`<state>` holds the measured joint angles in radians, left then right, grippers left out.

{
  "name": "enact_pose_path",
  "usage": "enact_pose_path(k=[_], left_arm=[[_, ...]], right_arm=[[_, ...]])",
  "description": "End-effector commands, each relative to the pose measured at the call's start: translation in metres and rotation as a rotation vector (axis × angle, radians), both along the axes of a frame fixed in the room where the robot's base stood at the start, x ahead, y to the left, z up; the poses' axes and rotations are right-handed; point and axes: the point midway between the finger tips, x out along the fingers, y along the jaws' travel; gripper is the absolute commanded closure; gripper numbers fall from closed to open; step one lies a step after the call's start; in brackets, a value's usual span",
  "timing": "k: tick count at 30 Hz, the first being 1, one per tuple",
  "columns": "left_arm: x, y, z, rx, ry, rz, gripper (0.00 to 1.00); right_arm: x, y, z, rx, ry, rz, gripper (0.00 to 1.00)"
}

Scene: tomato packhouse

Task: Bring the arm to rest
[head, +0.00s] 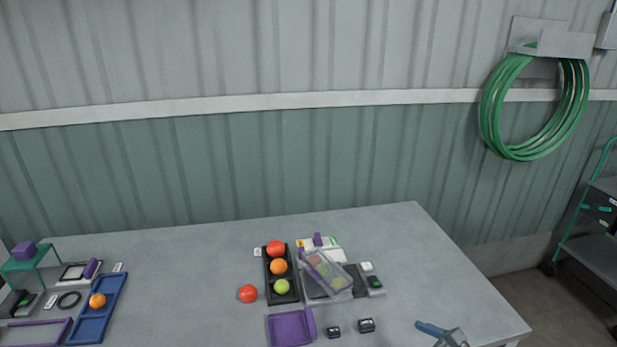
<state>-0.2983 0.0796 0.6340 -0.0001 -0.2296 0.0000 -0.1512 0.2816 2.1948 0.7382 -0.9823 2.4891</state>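A blue and grey shape (442,334) shows at the bottom edge, right of centre, over the front right of the table (390,235). It looks like the end of my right arm, but it is cut off and I cannot be sure. I cannot tell whether its fingers are open or shut, and I see nothing held in it. My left gripper is not in view.
A black tray (268,293) holds a red, an orange and a green tomato. A loose red tomato (248,293), a tilted clear punnet (340,272) and a purple tray (288,328) are close by. A blue tray (112,300) lies left. Table space is bare between the trays.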

Motion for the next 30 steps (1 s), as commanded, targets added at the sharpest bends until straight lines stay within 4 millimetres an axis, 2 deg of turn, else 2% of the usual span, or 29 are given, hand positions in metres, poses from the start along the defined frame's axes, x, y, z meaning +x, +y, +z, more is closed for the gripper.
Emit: enact_pose_path(k=[8, 14, 24, 30], left_arm=[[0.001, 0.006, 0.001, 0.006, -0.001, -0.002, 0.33], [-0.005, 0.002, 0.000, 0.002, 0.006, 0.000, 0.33], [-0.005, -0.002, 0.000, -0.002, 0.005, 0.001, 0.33], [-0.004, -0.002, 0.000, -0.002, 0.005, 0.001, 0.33]], right_arm=[[-0.025, -0.001, -0.022, -0.292, -0.068, 0.135, 0.10], [-0.056, -0.006, -0.045, -0.634, -0.136, 0.333, 0.10], [-0.134, -0.028, -0.082, -1.321, -0.244, 0.940, 0.10], [-0.177, -0.043, -0.093, -1.579, -0.286, 1.341, 0.10]])
